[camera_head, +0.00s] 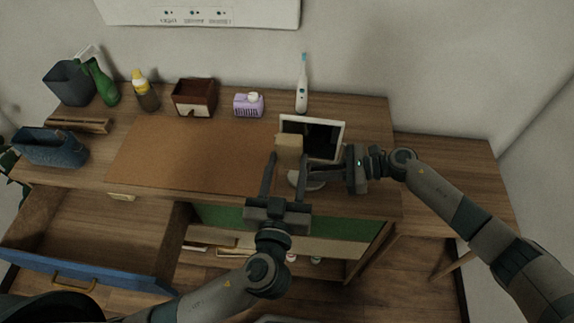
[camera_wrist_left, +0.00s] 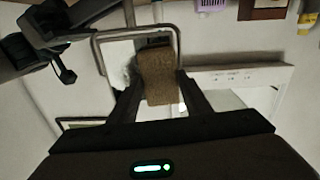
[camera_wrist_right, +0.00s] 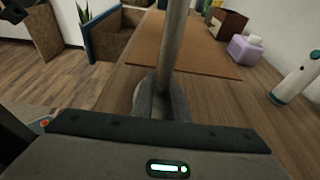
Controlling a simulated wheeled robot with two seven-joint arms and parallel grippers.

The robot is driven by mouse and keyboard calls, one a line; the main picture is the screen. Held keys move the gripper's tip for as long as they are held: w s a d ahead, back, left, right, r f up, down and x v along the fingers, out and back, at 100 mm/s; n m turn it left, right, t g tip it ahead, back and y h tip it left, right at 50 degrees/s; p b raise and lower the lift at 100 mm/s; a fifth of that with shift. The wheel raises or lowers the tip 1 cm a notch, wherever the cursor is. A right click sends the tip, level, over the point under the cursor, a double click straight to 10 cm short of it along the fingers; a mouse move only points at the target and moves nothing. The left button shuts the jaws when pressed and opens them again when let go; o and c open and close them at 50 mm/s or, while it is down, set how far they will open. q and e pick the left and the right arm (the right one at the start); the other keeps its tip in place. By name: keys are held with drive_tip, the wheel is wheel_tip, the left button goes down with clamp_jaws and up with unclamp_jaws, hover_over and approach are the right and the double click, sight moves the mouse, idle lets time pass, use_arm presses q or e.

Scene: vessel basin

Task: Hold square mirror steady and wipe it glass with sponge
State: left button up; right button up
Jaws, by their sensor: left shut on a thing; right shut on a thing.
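The square mirror (camera_head: 325,137) has a light frame and dark glass and stands upright on a round base (camera_head: 307,179) near the table's front edge. My right gripper (camera_head: 328,176) is shut on the mirror's stand; the grey post (camera_wrist_right: 171,50) shows between its fingers in the right wrist view. My left gripper (camera_head: 281,165) is shut on a tan sponge (camera_head: 289,147), held up at the left part of the mirror. In the left wrist view the sponge (camera_wrist_left: 161,76) overlaps the mirror's glass (camera_wrist_left: 121,62); I cannot tell whether they touch.
A brown mat (camera_head: 185,155) covers the table's middle and is clear. Along the back stand an electric toothbrush (camera_head: 302,90), a purple dispenser (camera_head: 248,104), a brown box (camera_head: 194,97), a yellow-capped bottle (camera_head: 146,92) and a green spray bottle (camera_head: 103,84). A drawer (camera_head: 91,235) is open at front left.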

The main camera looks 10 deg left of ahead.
use_arm(q)
drive_tip(key=shift+w, duration=1)
idle(0.7)
drive_tip(key=shift+d, duration=0.1)
drive_tip(key=shift+s+d, duration=0.15)
drive_tip(key=shift+d, duration=1.85)
drive_tip(key=shift+d, duration=2.1)
drive_tip(key=shift+a, duration=2.15)
drive_tip(key=shift+a, duration=0.15)
